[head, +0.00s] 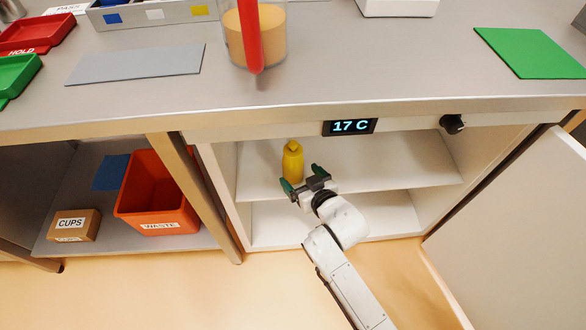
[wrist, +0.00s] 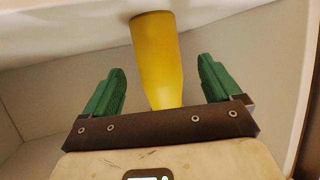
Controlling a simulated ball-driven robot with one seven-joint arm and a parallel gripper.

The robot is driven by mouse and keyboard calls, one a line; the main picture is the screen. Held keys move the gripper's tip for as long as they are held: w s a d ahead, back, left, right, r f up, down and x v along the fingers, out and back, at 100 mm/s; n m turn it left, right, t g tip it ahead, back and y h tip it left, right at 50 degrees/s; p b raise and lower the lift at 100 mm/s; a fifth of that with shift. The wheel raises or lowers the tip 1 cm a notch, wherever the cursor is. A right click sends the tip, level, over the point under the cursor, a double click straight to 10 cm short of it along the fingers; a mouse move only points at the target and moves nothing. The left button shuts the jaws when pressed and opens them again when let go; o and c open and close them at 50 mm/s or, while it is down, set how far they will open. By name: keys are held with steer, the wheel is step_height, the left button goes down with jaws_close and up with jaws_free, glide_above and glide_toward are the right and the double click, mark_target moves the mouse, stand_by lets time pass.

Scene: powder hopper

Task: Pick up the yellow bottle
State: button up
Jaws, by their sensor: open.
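The yellow bottle (head: 292,163) stands upright on the upper shelf of the open cabinet, near its left side. My gripper (head: 303,179) is open at the shelf, just in front of the bottle and slightly right of it in the head view. In the wrist view the bottle (wrist: 158,60) shows between the two green fingers, with visible gaps on both sides. Its lower end in that picture is hidden behind the dark gripper bar. I cannot tell how far the bottle lies between the fingers.
The cabinet's upper shelf (head: 400,165) is otherwise clear. Its white door (head: 510,220) stands open at right. The counter edge with a 17 C display (head: 349,127) lies above. An orange waste bin (head: 155,195) and a cups box (head: 74,226) sit in the left bay.

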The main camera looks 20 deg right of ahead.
steer(key=shift+b+x, duration=0.95)
steer(key=shift+x, duration=2.05)
steer(key=shift+d+r, duration=0.15)
steer(key=shift+r, duration=0.05)
steer(key=c, duration=1.2)
